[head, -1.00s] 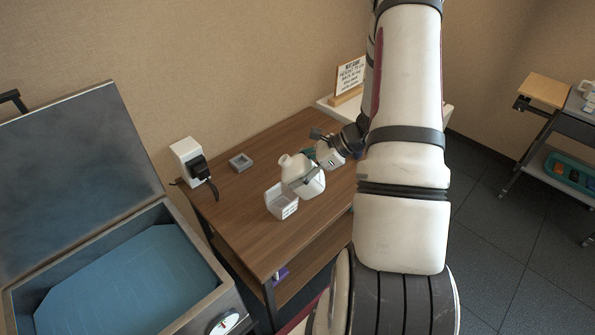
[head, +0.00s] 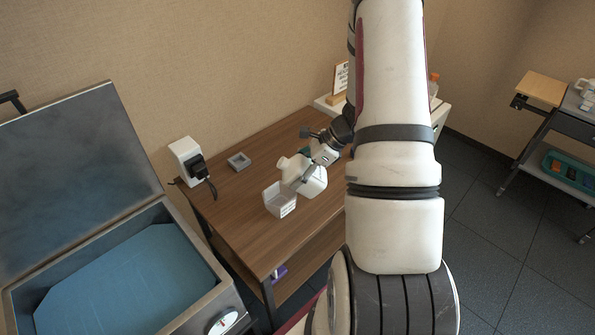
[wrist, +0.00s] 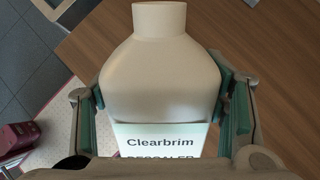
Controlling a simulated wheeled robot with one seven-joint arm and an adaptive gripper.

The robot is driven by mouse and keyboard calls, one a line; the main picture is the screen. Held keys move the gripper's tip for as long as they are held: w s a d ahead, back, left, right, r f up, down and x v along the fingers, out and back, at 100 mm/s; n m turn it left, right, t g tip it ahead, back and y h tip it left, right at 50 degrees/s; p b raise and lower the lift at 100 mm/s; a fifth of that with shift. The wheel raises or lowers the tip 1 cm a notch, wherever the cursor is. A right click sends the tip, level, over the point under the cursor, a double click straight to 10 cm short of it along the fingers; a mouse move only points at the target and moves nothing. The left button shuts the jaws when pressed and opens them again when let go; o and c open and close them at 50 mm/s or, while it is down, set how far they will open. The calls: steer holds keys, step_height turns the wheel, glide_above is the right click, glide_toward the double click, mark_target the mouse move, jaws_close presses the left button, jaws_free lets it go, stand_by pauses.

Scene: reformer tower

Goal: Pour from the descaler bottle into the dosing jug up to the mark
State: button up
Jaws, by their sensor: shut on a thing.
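The descaler bottle (head: 313,181) is white with a short neck, and in the wrist view (wrist: 160,70) its label reads "Clearbrim". My gripper (head: 314,168) is shut on its sides, with a finger pad against each side in the wrist view (wrist: 165,100). In the head view the bottle is tilted, its neck to the upper left, beside and partly over the dosing jug (head: 283,203). The jug is a white, square, open vessel standing on the brown table (head: 240,215). No liquid stream shows. The jug's mark and its fill level cannot be made out.
A small grey square dish (head: 239,161) lies at the back of the table. A white device with a black part (head: 190,160) stands at its left rear edge. An open metal tank (head: 130,275) is at the left. A sign (head: 341,82) stands behind my arm.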

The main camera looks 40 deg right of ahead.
steer(key=shift+f, duration=0.1)
steer(key=shift+s+f+g+h, duration=0.1)
steer(key=shift+g+h, duration=0.3)
steer(key=shift+f, duration=0.1)
stand_by(0.3)
steer(key=shift+d+f+g+h, duration=0.1)
steer(key=shift+g+h, duration=0.2)
steer(key=shift+g, duration=0.1)
steer(key=shift+f, duration=0.1)
steer(key=shift+s+f+g+h, duration=0.1)
steer(key=shift+f+g+h, duration=0.05)
steer(key=shift+g+h, duration=0.3)
steer(key=shift+d, duration=0.1)
steer(key=shift+f, duration=0.1)
